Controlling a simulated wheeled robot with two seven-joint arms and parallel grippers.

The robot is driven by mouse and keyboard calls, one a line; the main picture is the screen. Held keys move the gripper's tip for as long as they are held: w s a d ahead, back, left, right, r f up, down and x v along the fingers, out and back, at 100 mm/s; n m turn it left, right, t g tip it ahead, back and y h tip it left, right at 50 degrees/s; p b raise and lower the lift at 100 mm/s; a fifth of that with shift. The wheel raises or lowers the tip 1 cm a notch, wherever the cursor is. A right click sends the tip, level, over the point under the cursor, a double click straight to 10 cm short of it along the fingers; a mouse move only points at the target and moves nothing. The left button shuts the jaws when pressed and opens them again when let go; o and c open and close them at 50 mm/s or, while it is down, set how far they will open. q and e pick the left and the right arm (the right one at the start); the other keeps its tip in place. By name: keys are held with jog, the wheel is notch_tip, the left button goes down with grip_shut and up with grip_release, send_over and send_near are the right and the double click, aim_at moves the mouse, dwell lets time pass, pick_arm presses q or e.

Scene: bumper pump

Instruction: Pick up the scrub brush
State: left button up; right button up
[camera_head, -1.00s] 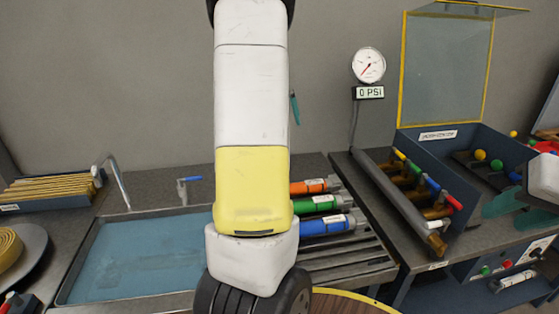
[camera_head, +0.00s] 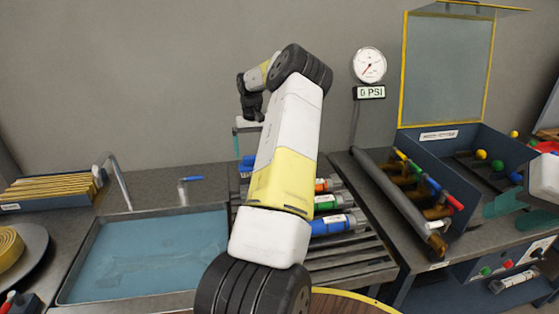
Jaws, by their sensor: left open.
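I cannot make out a scrub brush with certainty. A small blue item (camera_head: 246,162) shows beside my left arm, below the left gripper, partly hidden by the arm; its kind is unclear. My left gripper (camera_head: 241,148) hangs in the air in front of the back wall, above the rear of the counter, with a teal finger pointing down. It is open and holds nothing that I can see. My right gripper (camera_head: 511,212) is at the right edge, over the right bench, its teal fingers apart and partly cut off by the frame.
A sink of bluish water (camera_head: 150,258) with a faucet (camera_head: 119,182) lies left. Orange, green and blue cylinders (camera_head: 330,224) lie on a slatted rack. The right bench has a manifold with coloured handles (camera_head: 428,187), an open-lidded case (camera_head: 446,72) and a gauge (camera_head: 368,66).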

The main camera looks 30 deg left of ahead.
aim_at(254, 156)
pick_arm(q)
notch_tip(254, 156, down, 3)
jog(key=shift+f, duration=0.15)
jog(key=shift+c, duration=0.4)
jog(key=c, duration=1.3)
jog(key=shift+r, duration=5.1)
